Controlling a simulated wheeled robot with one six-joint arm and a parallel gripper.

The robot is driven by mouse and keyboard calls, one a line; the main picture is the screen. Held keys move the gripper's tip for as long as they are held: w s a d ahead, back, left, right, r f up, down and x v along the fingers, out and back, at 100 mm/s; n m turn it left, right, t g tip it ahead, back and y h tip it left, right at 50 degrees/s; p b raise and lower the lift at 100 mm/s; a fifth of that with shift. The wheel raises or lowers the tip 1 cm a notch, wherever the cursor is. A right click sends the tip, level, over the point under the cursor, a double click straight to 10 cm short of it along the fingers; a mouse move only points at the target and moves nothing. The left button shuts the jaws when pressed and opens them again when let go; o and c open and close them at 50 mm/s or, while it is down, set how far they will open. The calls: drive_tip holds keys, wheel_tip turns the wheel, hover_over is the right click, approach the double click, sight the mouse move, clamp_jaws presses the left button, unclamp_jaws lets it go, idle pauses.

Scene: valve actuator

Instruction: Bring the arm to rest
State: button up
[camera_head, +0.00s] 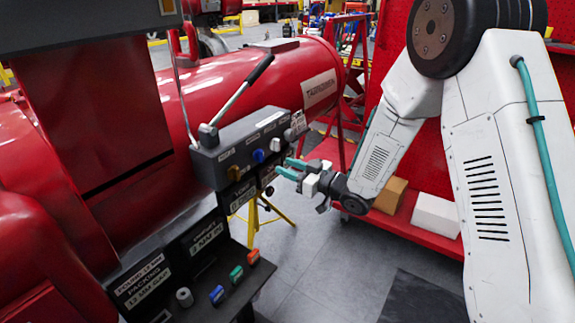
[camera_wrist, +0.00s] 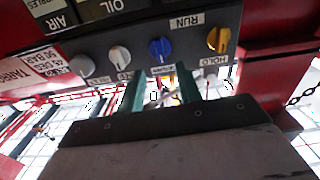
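My gripper (camera_head: 287,168) has teal fingers and is in front of the dark control panel (camera_head: 236,150) on the red valve actuator. In the wrist view my gripper (camera_wrist: 161,80) has its two fingers apart with nothing held between them. A blue knob (camera_wrist: 160,48) is just beyond the fingertips there, and no contact shows. An orange knob (camera_wrist: 218,39) is to its right and a white knob (camera_wrist: 119,55) to its left. My white arm reaches in from the right in the head view.
A black-handled lever (camera_head: 258,70) rises from the panel top. A lower shelf (camera_head: 236,285) holds several coloured small parts. A red rack (camera_head: 425,225) with a brown box (camera_head: 391,195) and a white box (camera_head: 436,214) stands behind my arm. Grey floor is open at lower middle.

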drive_tip(key=d+f+m+g+h, duration=0.1)
drive_tip(key=d+f+m+h, duration=0.1)
drive_tip(key=d+f+h, duration=0.55)
drive_tip(key=s+d+r+m+g+h, duration=0.2)
drive_tip(key=s+d+m+g+h, duration=0.2)
drive_tip(key=s+d+h, duration=0.4)
drive_tip(key=s+d+r+m+g, duration=0.1)
drive_tip(key=s+d+r, duration=0.1)
drive_tip(key=s+r, duration=0.4)
drive_tip(key=s+d+r+m+g+y, duration=0.1)
drive_tip(key=s+r, duration=0.6)
drive_tip(key=s, duration=0.8)
drive_tip(key=s+d+r+m+g, duration=0.2)
drive_tip(key=s+r, duration=0.5)
drive_tip(key=s, duration=0.4)
drive_tip(key=shift+d+r+m+g, duration=0.3)
drive_tip(key=shift+d+m, duration=0.1)
drive_tip(key=shift+d, duration=0.1)
drive_tip(key=shift+o, duration=0.2)
